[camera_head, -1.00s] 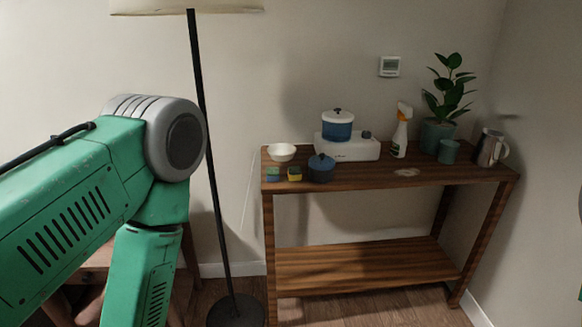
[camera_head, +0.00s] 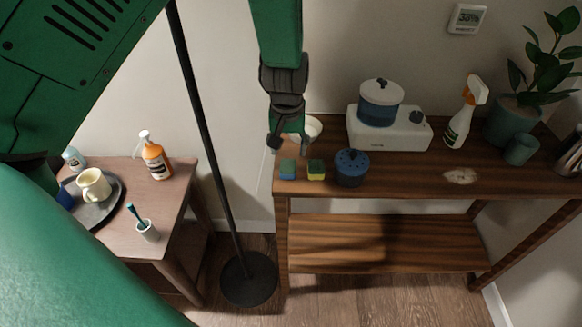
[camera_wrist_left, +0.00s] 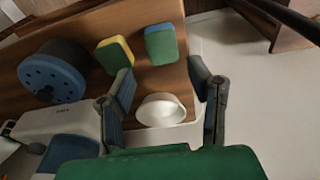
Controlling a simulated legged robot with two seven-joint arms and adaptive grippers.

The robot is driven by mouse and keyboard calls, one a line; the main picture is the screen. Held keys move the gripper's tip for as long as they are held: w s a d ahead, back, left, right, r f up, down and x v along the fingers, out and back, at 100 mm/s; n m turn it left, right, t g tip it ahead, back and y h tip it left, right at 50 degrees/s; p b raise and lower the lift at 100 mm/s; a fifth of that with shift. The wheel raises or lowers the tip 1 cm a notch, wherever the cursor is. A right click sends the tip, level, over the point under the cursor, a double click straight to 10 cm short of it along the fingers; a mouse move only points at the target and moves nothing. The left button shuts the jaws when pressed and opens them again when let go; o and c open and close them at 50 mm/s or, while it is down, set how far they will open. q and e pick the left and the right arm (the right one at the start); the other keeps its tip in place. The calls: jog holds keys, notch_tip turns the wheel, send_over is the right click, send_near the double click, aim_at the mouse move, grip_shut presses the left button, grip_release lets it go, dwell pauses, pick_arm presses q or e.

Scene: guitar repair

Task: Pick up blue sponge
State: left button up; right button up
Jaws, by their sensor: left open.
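The blue sponge (camera_head: 288,169), with a green layer, lies at the left front of the wooden table (camera_head: 400,182). It also shows in the left wrist view (camera_wrist_left: 160,43), beyond the gap between the fingers. My left gripper (camera_head: 290,148) comes down from above, behind the sponge and apart from it. Its two fingers are spread and empty, as the left wrist view also shows (camera_wrist_left: 161,80). A green-and-yellow sponge (camera_head: 316,170) lies just right of the blue one. My right gripper is not in view.
A white bowl (camera_head: 312,128) stands behind the sponges, partly hidden by my gripper. A blue pot (camera_head: 352,168) stands to the right, with a white cooker (camera_head: 392,132) behind it. A black lamp pole (camera_head: 205,130) rises left of the table. A side table (camera_head: 185,190) holds cups and a bottle.

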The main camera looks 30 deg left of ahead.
aim_at(287, 165)
pick_arm(q)
jog(key=f, duration=0.2)
jog(key=a+f, duration=0.1)
jog(key=shift+w+a, duration=0.1)
jog(key=shift+w, duration=0.15)
jog(key=f, duration=0.5)
jog(key=shift+w+d+b, duration=0.35)
jog(key=shift+d, duration=0.05)
jog(key=shift+a, duration=0.3)
jog(key=shift+a+f, duration=0.15)
jog(key=c, duration=0.5)
